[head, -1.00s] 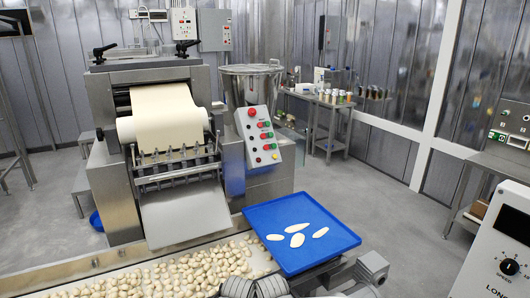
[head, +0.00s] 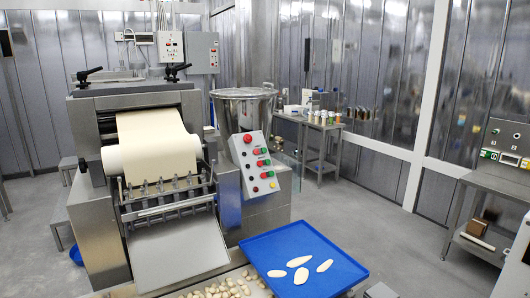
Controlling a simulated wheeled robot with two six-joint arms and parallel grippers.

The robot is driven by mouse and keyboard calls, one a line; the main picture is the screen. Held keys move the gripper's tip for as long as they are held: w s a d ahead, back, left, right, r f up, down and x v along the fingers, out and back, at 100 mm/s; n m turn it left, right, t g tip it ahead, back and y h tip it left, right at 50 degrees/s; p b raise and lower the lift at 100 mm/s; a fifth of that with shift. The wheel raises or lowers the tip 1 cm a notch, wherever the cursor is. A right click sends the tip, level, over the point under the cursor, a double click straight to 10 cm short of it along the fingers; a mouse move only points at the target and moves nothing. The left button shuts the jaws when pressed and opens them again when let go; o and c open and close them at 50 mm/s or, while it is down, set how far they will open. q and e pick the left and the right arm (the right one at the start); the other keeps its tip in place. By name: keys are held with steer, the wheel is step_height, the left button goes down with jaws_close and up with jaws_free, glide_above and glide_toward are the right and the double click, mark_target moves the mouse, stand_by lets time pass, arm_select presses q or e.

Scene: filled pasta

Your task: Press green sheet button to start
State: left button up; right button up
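The pasta machine's slanted control panel (head: 256,165) faces me right of the sheet roller. It carries a large red button (head: 247,138) at the top, with small green buttons (head: 256,151) paired with red ones below. A yellow button sits lower down. The labels are too small to read, so I cannot tell which green button is for the sheet. A pale dough sheet (head: 155,137) hangs over the roller. Neither gripper shows; nothing is seen touching the panel.
A blue tray (head: 262,243) with several flat dough pieces stands in front of the panel. Dough pieces (head: 215,291) lie on the belt at the bottom. A steel hopper (head: 243,108) stands behind the panel. Another box with green buttons (head: 506,141) is at the right.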

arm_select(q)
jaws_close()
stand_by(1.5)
